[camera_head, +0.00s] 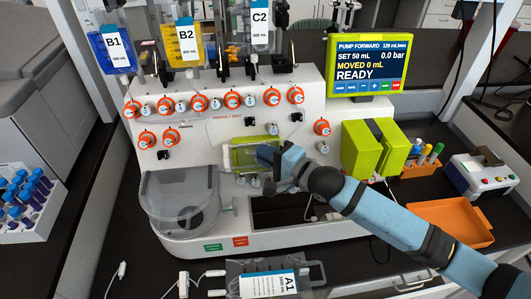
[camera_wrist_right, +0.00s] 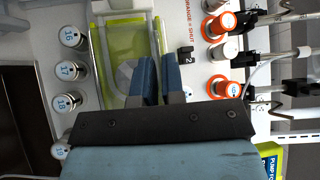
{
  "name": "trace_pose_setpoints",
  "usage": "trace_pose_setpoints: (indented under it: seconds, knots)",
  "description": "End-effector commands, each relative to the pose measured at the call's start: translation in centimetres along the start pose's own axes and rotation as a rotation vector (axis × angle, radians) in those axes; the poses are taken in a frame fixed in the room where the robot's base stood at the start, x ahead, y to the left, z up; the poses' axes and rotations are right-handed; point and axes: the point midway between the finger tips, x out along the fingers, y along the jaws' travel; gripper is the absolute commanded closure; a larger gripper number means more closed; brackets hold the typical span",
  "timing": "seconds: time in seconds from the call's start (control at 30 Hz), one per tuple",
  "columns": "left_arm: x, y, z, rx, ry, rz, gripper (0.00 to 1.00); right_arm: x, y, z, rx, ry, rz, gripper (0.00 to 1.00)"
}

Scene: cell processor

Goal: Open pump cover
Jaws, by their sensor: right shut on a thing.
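The yellow-green pump cover (camera_head: 242,157) is on the front of the white machine, right of the clear round bowl. My right gripper (camera_head: 266,155) reaches it from the right and is shut on its edge. In the right wrist view the two blue fingers of my right gripper (camera_wrist_right: 158,80) close around a yellow-green edge of the pump cover (camera_wrist_right: 157,45). A pale round part shows beside the fingers within the green frame. The fingers hide part of the cover, and I cannot tell how far it stands open. My left gripper is not in view.
Orange-ringed knobs (camera_head: 232,100) line the machine above the cover. Grey numbered knobs (camera_wrist_right: 70,70) sit close beside it. The clear bowl (camera_head: 180,205) is at the left, a dark recess (camera_head: 280,210) below, and a green block (camera_head: 375,150) at the right. The screen (camera_head: 367,66) reads READY.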

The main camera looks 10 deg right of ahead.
Motion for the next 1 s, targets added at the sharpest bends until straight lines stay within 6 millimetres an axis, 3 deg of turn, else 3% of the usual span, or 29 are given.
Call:
trace_pose_setpoints:
  seconds: [0.6,1.0]
  knots:
    - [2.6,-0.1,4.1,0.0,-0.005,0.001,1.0,-2.2,2.5,2.1,-0.297,-0.001,-0.297,1.0]
    - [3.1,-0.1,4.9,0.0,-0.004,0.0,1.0,-2.6,2.7,2.5,-0.366,-0.002,-0.364,1.0]
